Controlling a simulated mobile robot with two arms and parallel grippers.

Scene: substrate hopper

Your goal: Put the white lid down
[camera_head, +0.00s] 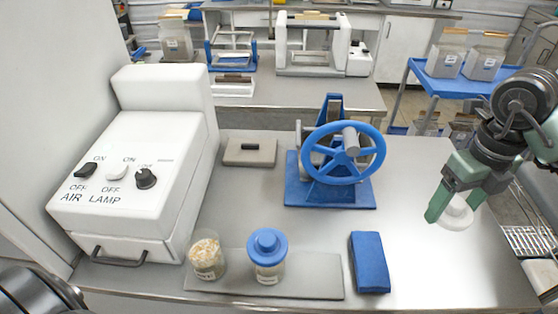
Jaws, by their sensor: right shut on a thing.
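The white lid (456,218) is a small round disc at the right of the head view. My right gripper (445,208) is shut on it, with its green fingers at the lid's left and upper side. The lid shows over the right part of the metal table (415,255); whether it touches the surface I cannot tell. An open jar with pale grainy contents (206,258) stands at the front left on a grey mat (318,275). A jar with a blue lid (267,255) stands beside it. My left gripper is not in view.
A blue folded cloth (369,262) lies right of the mat. A blue handwheel device (343,155) stands mid-table. A white control box (140,175) fills the left. A grey plate with a dark handle (250,152) lies between. A blue cart (440,88) stands back right. The table's right front is clear.

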